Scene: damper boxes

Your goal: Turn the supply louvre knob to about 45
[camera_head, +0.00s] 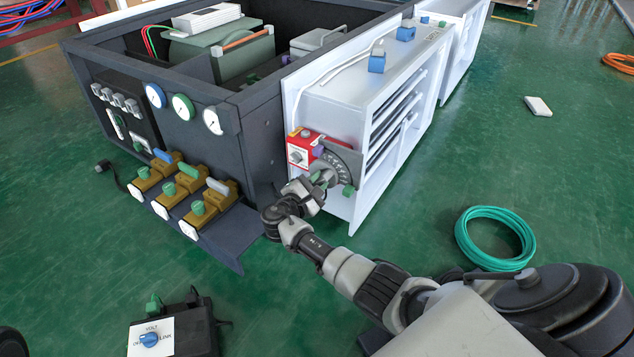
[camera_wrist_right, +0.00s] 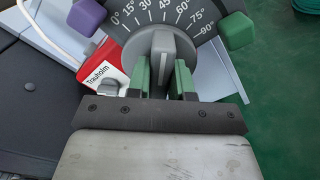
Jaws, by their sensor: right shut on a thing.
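The supply louvre knob (camera_wrist_right: 163,50) is a grey round knob with a raised bar, set on a dark dial plate (camera_wrist_right: 212,14) marked 0° to 90°. The bar stands nearly upright in the right wrist view and points close to the 45 mark. My right gripper (camera_wrist_right: 162,78) has its green fingers on either side of the bar and is shut on it. In the head view the right gripper (camera_head: 323,179) reaches the dial plate (camera_head: 345,158) on the white box's near end and partly hides the knob. My left gripper is not in view.
A purple block (camera_wrist_right: 87,16) and a green block (camera_wrist_right: 236,31) sit at the dial's ends. A red box (camera_head: 301,147) with its own small knob is close on the left. Dark cabinet valves (camera_head: 196,202) stand further left. A green hose coil (camera_head: 495,238) lies on the floor.

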